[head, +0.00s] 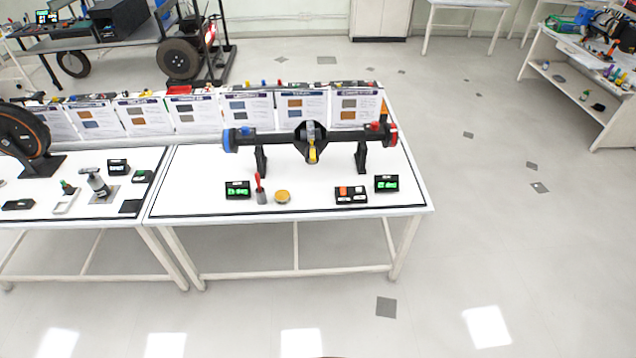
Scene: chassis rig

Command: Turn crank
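A dark axle rig (280,139) stands on two black supports on the white table (225,185) in the head view. Neither of my grippers is in view, and nothing is touching the rig.
In front of the rig are a red-handled tool (258,188), a yellow disc (282,197), a left display (237,190), a right display (386,184) and a button box (350,195). A wheel stand (40,165) is on the left table. The floor in front is clear.

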